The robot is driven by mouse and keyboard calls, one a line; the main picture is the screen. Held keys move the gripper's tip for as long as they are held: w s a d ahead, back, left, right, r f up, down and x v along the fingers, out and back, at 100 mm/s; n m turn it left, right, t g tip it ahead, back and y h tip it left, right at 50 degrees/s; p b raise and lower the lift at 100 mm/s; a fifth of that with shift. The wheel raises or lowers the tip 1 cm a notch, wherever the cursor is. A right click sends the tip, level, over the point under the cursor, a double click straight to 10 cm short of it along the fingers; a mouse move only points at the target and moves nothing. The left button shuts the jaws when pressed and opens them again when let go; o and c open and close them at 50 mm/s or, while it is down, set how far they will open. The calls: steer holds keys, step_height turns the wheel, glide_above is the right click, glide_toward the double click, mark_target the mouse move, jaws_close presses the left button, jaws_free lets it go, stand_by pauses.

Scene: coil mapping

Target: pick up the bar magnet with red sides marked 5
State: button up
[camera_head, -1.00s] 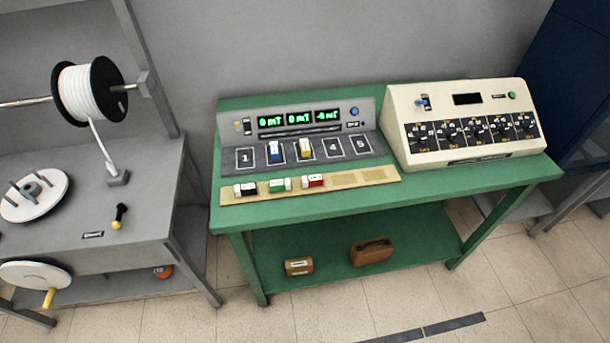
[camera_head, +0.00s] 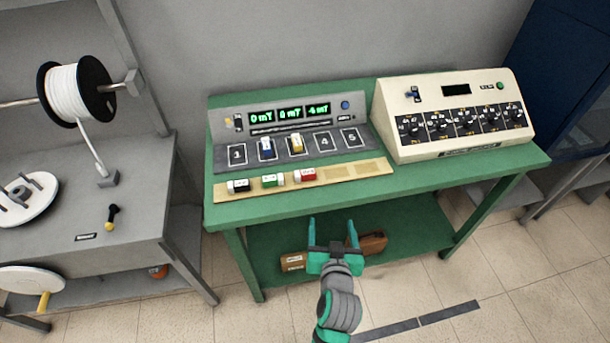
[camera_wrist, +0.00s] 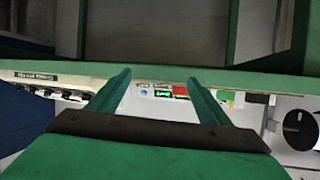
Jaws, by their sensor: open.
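The bar magnet with red sides (camera_head: 305,175) lies on the tan strip (camera_head: 345,170) near the front of the green table. It is the rightmost of three magnets there; its mark is too small to read. It seems to show as a small red patch in the wrist view (camera_wrist: 180,91). The green magnet (camera_head: 272,180) and the black magnet (camera_head: 238,186) lie to its left. My gripper (camera_head: 333,222) is open and empty, in front of the table's front edge and apart from the magnets. The wrist view shows its two fingers (camera_wrist: 158,85) spread with nothing between them.
A grey panel with numbered slots (camera_head: 325,142) stands behind the strip, with a blue magnet (camera_head: 265,149) and a yellow magnet (camera_head: 296,144) at it. A cream dial box (camera_head: 440,95) is on the right. The green table's front edge (camera_head: 400,188) lies between my gripper and the strip.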

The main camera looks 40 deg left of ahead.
mark_target(305, 174)
steer(key=w+a+r+n, duration=0.1)
steer(key=a+r, duration=0.1)
steer(key=a+r+n+g+y, duration=0.1)
steer(key=a+r, duration=0.1)
steer(key=a, duration=0.1)
steer(key=w+a+r+n+g+y, duration=0.1)
steer(key=a+r, duration=0.1)
steer(key=a, duration=0.1)
steer(key=shift+w+a+r, duration=0.25)
steer(key=shift+w+r, duration=0.05)
steer(key=shift+n, duration=0.3)
steer(key=x, duration=0.5)
steer(key=shift+s+a, duration=0.15)
steer(key=shift+r+x, duration=0.2)
steer(key=shift+x, duration=2.55)
steer(key=c, duration=1.2)
